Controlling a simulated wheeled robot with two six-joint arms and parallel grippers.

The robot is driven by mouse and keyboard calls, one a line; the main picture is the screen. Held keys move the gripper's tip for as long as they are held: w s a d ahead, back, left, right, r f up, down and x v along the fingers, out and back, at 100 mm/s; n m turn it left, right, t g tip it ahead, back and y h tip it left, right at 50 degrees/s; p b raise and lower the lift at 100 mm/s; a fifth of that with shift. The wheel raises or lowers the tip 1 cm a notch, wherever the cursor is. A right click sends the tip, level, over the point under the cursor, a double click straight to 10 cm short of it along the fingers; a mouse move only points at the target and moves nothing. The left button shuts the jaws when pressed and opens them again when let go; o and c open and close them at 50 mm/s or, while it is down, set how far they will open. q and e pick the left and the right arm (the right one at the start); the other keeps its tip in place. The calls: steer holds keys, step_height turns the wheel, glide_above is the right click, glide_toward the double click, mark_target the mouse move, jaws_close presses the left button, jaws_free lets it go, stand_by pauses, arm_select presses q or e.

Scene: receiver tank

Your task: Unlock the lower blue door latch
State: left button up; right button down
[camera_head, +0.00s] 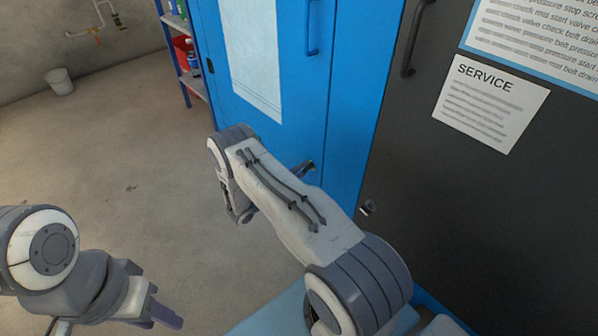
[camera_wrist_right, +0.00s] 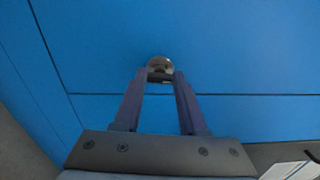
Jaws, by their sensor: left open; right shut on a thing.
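The blue door (camera_head: 345,75) stands closed in the head view. The lower door latch (camera_wrist_right: 160,64) is a small round metal knob with a dark bar, low on the blue surface in the right wrist view. My right gripper (camera_wrist_right: 160,78) has its fingertips closed on the latch's dark bar, just above a horizontal seam. In the head view my right gripper (camera_head: 308,168) is at the blue door and is mostly hidden behind my right arm. My left gripper (camera_head: 172,318) is open and empty above the floor at the lower left.
A dark grey panel with a SERVICE sheet (camera_head: 490,103), a dark handle (camera_head: 410,55) and a small metal fitting (camera_head: 367,207) is to the right. A blue handle (camera_head: 313,27) is higher on the door. A shelf (camera_head: 190,60) and a bucket (camera_head: 59,82) stand behind. The left floor is clear.

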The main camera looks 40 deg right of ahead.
steer(key=shift+n, duration=0.5)
steer(key=shift+c, duration=2.3)
jaws_free()
steer(key=a+p, duration=0.3)
steer(key=a, duration=0.7)
steer(key=shift+s+a, duration=0.25)
steer(key=shift+s, duration=0.2)
